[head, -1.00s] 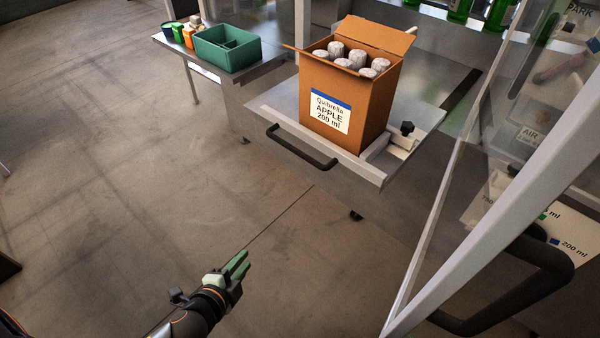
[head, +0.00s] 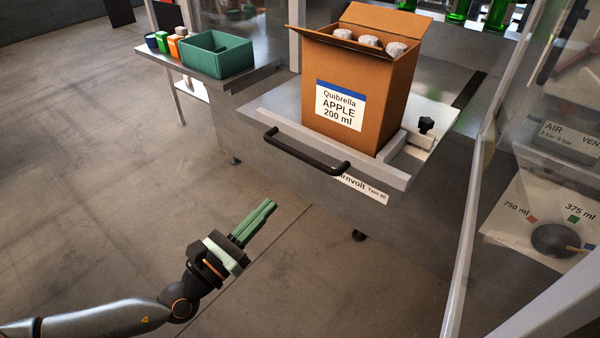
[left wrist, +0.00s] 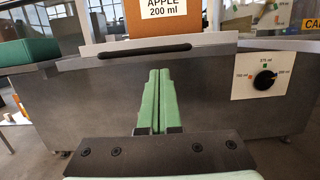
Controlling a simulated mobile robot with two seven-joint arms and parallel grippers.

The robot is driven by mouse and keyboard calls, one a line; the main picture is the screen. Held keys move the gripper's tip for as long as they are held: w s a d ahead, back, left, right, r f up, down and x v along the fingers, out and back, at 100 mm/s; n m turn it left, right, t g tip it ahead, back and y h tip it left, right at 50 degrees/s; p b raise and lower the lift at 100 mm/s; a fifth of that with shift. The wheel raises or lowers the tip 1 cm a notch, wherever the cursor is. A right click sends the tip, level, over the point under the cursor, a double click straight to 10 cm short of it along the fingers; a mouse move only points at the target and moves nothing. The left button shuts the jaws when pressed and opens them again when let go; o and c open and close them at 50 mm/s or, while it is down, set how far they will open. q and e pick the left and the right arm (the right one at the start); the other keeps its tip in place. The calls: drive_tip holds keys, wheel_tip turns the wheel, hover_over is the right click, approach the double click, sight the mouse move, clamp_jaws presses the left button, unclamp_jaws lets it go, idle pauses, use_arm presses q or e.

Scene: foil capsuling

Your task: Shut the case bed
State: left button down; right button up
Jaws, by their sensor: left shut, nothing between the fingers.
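The case bed (head: 278,105) is a grey metal slide-out tray that sticks out from the machine's front. It has a black bar handle (head: 305,153) along its front edge, which also shows in the left wrist view (left wrist: 143,53). An open cardboard case (head: 358,88) labelled Quibrella APPLE 200 ml stands upright on it, with foil-topped bottles (head: 369,41) inside. My left gripper (head: 263,212) has green fingers, shut together and empty. It is in front of and below the handle, apart from it. In the left wrist view its fingers (left wrist: 158,98) point toward the bed's front. My right gripper is not in view.
A side table at the left holds a green bin (head: 217,56) and several small containers. A clear guard panel (head: 485,160) stands at the right, near a selector knob (head: 556,240). A black clamp knob (head: 426,124) sits beside the case. The floor in front is open.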

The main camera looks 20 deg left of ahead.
use_arm(q)
drive_tip(key=p, duration=0.1)
approach(309, 163)
drive_tip(key=x, duration=0.5)
drive_tip(key=shift+w+r, duration=0.1)
drive_tip(key=shift+w+d, duration=0.25)
drive_tip(key=shift+w, duration=0.5)
